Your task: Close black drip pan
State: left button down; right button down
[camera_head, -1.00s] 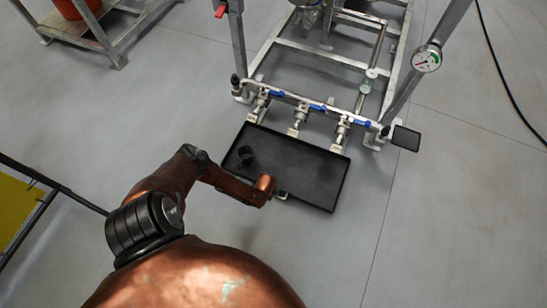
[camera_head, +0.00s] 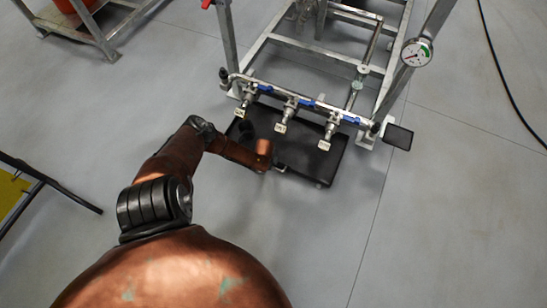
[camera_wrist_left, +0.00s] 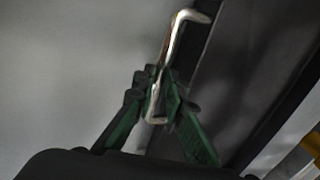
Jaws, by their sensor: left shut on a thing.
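The black drip pan (camera_head: 308,160) is a shallow rectangular tray on the floor at the front of the metal skid, its back part beneath the row of valves. It also shows as a dark surface in the left wrist view (camera_wrist_left: 245,75). A pale metal handle (camera_wrist_left: 178,40) stands out from its front edge. My left gripper (camera_wrist_left: 158,90) has its green fingers shut on this handle. In the head view my copper left arm reaches the pan's front edge and its wrist hides part of it; the fingers are barely visible there. My right gripper is not in view.
Several valves with blue levers (camera_head: 308,102) sit on a pipe above the pan. Skid legs stand at both sides, with a black pad (camera_head: 397,137) at the right. A gauge (camera_head: 416,52) is at upper right. The grey floor in front is clear.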

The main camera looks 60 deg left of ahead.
pick_arm(q)
jog(key=shift+w+a+r, duration=0.2)
jog(key=shift+w+a, duration=0.05)
jog(key=shift+w, duration=0.1)
jog(key=c, duration=2.3)
grip_release()
jog(key=o, duration=0.3)
jog(key=shift+f, duration=0.1)
jog(key=shift+o, duration=0.2)
jog(key=shift+s+d, duration=0.1)
notch_tip(320, 180, up, 12)
jog(key=s+d, duration=0.1)
jog(key=shift+s+d+f, duration=0.15)
jog(key=shift+s+d, duration=0.05)
jog(key=shift+s, duration=0.15)
